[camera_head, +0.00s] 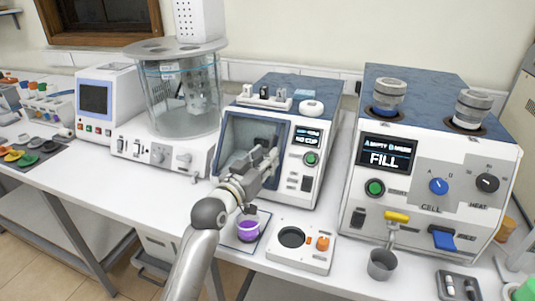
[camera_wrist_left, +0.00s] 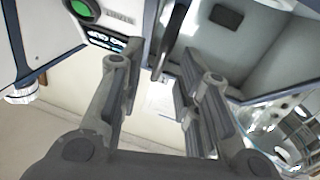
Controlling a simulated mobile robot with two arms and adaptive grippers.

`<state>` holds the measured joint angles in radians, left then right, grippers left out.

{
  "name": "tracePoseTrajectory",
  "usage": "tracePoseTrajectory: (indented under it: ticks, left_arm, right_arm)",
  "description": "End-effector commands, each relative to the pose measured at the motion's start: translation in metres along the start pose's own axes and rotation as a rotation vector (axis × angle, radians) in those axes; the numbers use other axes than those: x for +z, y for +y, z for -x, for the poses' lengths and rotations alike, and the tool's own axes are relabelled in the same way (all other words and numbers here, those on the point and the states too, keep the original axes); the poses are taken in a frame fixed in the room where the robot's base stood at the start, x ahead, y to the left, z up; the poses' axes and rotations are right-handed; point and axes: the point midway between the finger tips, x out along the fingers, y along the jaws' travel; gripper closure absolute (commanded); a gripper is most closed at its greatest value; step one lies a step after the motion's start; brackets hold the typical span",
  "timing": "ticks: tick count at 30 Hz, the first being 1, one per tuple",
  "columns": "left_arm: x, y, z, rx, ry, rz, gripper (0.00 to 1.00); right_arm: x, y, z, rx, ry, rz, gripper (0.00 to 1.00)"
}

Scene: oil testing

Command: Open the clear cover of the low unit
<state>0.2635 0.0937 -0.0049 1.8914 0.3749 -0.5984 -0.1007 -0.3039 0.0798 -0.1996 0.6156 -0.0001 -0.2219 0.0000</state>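The low unit (camera_head: 318,135) stands mid-bench, white with a blue top, a small screen and a green button. Its clear cover (camera_head: 237,142) with a dark blue frame spans the left part of its front; I cannot tell whether it is fully shut. My left gripper (camera_head: 266,160) is in front of the cover, near its right edge, and hides part of it. In the left wrist view the fingers (camera_wrist_left: 156,85) are apart, with a light-and-dark frame edge (camera_wrist_left: 167,35) beyond and between them. Contact with the cover cannot be made out. My right gripper is not in view.
A purple-filled cup (camera_head: 247,229) and a white block with a round recess (camera_head: 300,247) sit in front of the low unit. A glass bath (camera_head: 180,95) stands at left, a taller unit (camera_head: 430,150) at right. A metal cup (camera_head: 382,264) is near the bench front.

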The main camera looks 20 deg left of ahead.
Motion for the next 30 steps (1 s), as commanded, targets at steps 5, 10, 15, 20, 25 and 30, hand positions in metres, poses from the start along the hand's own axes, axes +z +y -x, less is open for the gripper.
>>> tracePoseTrajectory:
  ticks: [5, 10, 15, 20, 25, 30]
  left_arm:
    - [-0.001, 0.001, -0.015, 0.001, 0.001, 0.002, 0.69]
    - [0.000, 0.001, -0.019, 0.001, 0.000, 0.001, 0.69]
    - [0.000, 0.001, -0.019, 0.001, 0.000, 0.001, 0.69]
    - [0.000, 0.000, -0.019, 0.001, 0.000, 0.001, 0.83]
    - [0.000, 0.000, -0.019, 0.000, 0.000, 0.001, 1.00]
    - [0.000, 0.000, -0.019, 0.000, 0.000, 0.001, 1.00]
  right_arm:
    - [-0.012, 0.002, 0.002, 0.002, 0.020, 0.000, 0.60]
    - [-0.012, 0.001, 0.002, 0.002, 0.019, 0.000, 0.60]
    - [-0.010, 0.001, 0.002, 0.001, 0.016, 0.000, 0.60]
    - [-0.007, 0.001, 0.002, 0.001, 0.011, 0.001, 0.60]
    - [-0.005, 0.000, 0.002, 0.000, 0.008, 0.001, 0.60]
    - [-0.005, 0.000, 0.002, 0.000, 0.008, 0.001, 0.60]
